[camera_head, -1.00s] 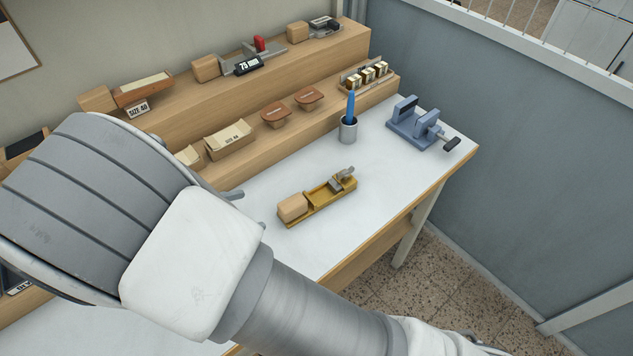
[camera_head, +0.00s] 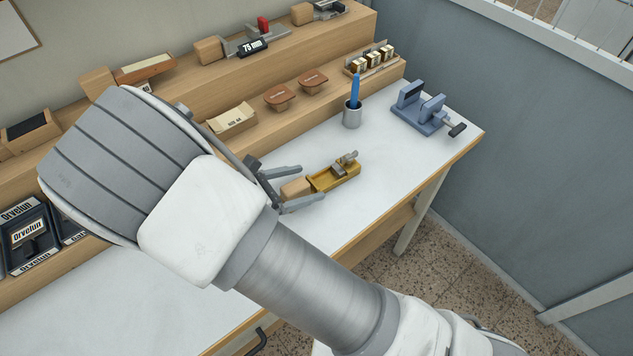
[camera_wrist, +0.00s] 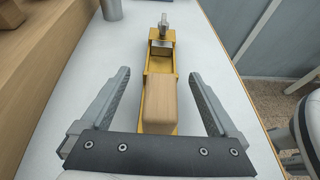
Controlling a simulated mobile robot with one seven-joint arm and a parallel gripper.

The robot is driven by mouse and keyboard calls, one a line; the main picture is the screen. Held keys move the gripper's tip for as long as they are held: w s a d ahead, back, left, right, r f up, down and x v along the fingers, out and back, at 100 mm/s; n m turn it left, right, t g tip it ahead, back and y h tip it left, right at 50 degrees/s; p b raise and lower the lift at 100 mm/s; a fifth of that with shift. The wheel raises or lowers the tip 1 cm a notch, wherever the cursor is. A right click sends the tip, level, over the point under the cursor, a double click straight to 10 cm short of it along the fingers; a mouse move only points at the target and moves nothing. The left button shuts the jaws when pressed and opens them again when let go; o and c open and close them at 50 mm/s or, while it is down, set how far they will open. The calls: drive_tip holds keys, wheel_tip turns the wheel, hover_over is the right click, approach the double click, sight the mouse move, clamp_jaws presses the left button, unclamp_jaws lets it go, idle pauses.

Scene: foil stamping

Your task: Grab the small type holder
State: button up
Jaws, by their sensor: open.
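The small type holder (camera_head: 336,177) is a brass-coloured tray with a wooden block handle (camera_head: 296,188) at its near-left end and a grey metal clamp (camera_head: 347,160) at its far end. It lies on the white tabletop. In the wrist view the type holder (camera_wrist: 160,65) runs straight ahead, its wooden handle (camera_wrist: 159,103) between my fingers. My gripper (camera_head: 300,187) is open, with one finger on each side of the handle. In the wrist view my gripper (camera_wrist: 158,85) shows clear gaps on both sides of the handle, so neither finger touches it.
A metal cup (camera_head: 352,116) with a blue-handled tool stands behind the holder. A blue vise (camera_head: 424,108) sits at the table's far right corner. A wooden stepped shelf (camera_head: 190,75) with other tools and boxes runs along the back. The tabletop's front edge lies close to the holder.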

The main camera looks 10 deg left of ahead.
sight(313, 181)
drive_tip(key=x, duration=0.3)
drive_tip(key=shift+d+f, duration=0.1)
drive_tip(key=shift+f, duration=0.05)
drive_tip(key=shift+c, duration=0.3)
clamp_jaws()
